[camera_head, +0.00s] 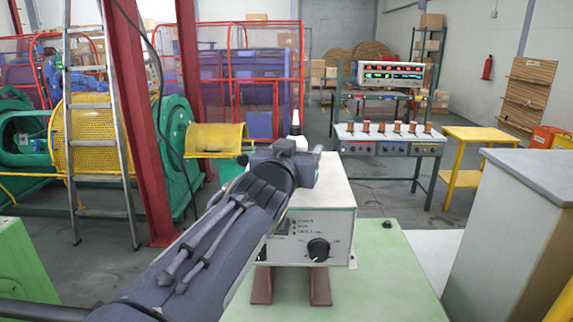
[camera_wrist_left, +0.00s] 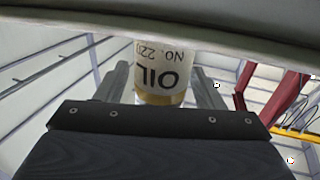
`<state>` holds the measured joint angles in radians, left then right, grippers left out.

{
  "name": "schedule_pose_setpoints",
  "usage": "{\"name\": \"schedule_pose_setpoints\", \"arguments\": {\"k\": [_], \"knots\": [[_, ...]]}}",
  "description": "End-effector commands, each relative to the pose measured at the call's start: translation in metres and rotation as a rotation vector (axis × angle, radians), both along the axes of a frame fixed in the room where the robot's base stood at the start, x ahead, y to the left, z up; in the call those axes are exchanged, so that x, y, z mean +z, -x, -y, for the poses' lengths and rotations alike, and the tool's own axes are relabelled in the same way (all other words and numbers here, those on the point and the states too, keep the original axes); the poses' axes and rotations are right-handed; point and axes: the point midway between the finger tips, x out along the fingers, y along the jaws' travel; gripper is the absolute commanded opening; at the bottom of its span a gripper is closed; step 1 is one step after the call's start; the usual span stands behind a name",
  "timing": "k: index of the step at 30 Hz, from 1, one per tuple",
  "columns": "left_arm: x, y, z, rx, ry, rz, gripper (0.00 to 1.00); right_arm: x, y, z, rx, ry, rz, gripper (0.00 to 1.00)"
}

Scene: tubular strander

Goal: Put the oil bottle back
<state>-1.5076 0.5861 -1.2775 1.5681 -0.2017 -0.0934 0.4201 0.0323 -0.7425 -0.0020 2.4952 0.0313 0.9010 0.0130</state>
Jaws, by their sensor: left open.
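The oil bottle (camera_head: 296,124) shows its pale tip and upper part just above and behind my left wrist in the head view; its lower part is hidden. In the left wrist view the oil bottle (camera_wrist_left: 160,72), cream with a brown lower band, has an upside-down "OIL" label. My left gripper (camera_wrist_left: 161,88) is open, with one finger on each side of the bottle. I cannot tell whether either finger touches it. In the head view my left gripper (camera_head: 300,160) reaches over a white control box (camera_head: 325,218). What the bottle rests on is hidden. My right gripper is not in view.
The control box stands on brown feet on a pale green top (camera_head: 385,280). A grey cabinet (camera_head: 510,230) stands close at the right. Behind are a bench with several spools (camera_head: 390,140), a yellow table (camera_head: 478,134), a ladder (camera_head: 95,130) and red posts (camera_head: 140,120).

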Motion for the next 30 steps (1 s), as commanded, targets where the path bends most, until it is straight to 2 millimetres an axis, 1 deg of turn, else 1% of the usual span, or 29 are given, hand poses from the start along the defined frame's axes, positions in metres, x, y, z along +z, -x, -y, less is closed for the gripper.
{"name": "schedule_pose_setpoints", "arguments": {"k": [1, 4, 12, 18, 24, 30], "knots": [[-0.003, 0.008, 0.0, -0.004, 0.002, 0.001, 0.62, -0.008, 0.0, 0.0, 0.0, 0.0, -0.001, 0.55], [-0.005, 0.024, -0.004, -0.006, 0.003, 0.0, 0.62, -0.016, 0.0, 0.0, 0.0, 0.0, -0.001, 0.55], [-0.003, 0.066, -0.015, -0.006, 0.001, 0.002, 0.62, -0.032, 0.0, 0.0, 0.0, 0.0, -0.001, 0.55], [-0.003, 0.092, -0.023, -0.005, -0.001, 0.0, 0.62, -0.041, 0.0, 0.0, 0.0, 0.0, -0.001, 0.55], [-0.002, 0.106, -0.028, -0.002, 0.0, 0.0, 0.62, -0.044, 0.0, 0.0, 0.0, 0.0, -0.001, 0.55], [-0.002, 0.109, -0.03, 0.0, 0.0, -0.002, 0.62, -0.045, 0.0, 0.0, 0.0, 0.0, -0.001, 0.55]]}}
